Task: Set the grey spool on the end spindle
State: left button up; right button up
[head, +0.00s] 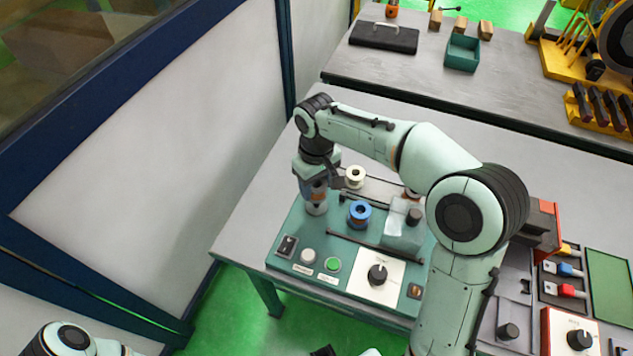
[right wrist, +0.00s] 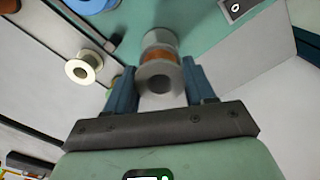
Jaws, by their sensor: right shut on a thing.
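The grey spool (head: 316,208), with a copper-coloured winding around its middle, is at the left end of the green winding unit (head: 330,265). My right gripper (head: 317,188) comes down on it from above and is shut on it. In the right wrist view the spool (right wrist: 160,75) sits between the two blue fingers, its round bore facing the camera. The end spindle is hidden, and I cannot tell whether the spool is around it or above it.
A blue spool (head: 359,214) stands right of the grey one, and a cream spool (head: 355,176) behind it. The unit's front has a switch, buttons and a dial (head: 377,274). A glazed partition stands left, with bare grey tabletop (head: 262,205) before it.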

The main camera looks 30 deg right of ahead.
aim_at(316, 195)
pick_arm(q)
jog(key=shift+f, duration=0.1)
pick_arm(e)
jog(key=shift+f, duration=0.15)
pick_arm(q)
jog(key=shift+s+f+b, duration=0.3)
jog(key=shift+f+b, duration=0.2)
pick_arm(e)
jog(key=shift+f, duration=0.8)
jog(key=shift+f, duration=0.15)
pick_arm(q)
jog(key=shift+s+f+b, duration=0.2)
jog(key=shift+f+b, duration=0.15)
pick_arm(e)
jog(key=shift+f, duration=0.6)
pick_arm(q)
jog(key=shift+f, duration=0.15)
pick_arm(e)
jog(key=shift+f, duration=0.3)
pick_arm(q)
jog(key=shift+s+f, duration=0.1)
jog(key=shift+f, duration=0.05)
pick_arm(e)
jog(key=shift+f, duration=0.25)
